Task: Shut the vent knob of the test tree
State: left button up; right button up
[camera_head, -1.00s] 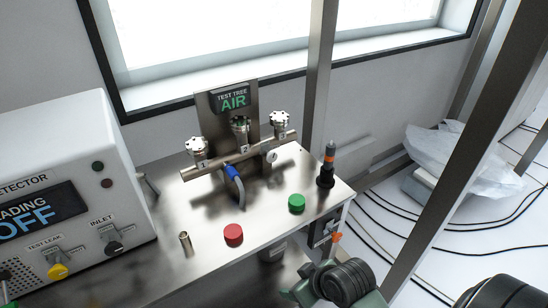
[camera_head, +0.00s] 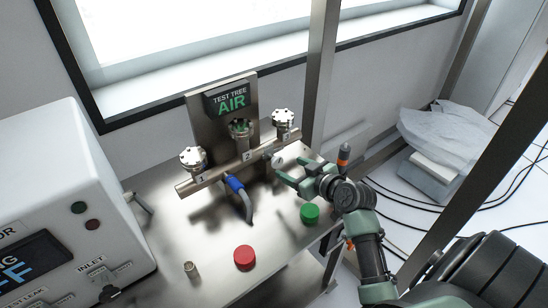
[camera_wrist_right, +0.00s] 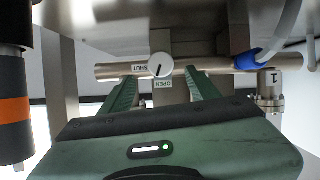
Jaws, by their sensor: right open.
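The test tree is a metal pipe (camera_head: 220,170) with several numbered fittings and an AIR sign (camera_head: 231,101). Its vent knob (camera_head: 277,161) is small, white and round, at the pipe's right part. In the right wrist view the vent knob (camera_wrist_right: 160,66) shows a dark mark pointing about toward the OPEN label (camera_wrist_right: 163,84); the SHUT label (camera_wrist_right: 139,68) is beside it. My right gripper (camera_head: 284,169) is open and empty, its fingers pointing at the knob. In the wrist view the gripper (camera_wrist_right: 163,84) has its fingers either side of the knob, apparently not touching it.
A blue-ended hose (camera_head: 236,187) hangs from the pipe. A red cap (camera_head: 244,257) and a green cap (camera_head: 310,213) sit on the metal bench. The leak detector (camera_head: 50,190) fills the left.

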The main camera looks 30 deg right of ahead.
aim_at(279, 163)
jog(key=x, duration=0.3)
jog(key=shift+w+a+f, duration=0.1)
jog(key=shift+w+f, duration=0.05)
jog(key=shift+w, duration=0.2)
jog(key=shift+x, duration=1.1)
jog(key=shift+w+f, duration=0.2)
jog(key=shift+w, duration=0.1)
jog(key=c, duration=1.3)
grip_shut()
pick_arm(q)
jog(key=s, duration=0.3)
jog(key=shift+s+r, duration=0.15)
jog(key=shift+r, duration=0.05)
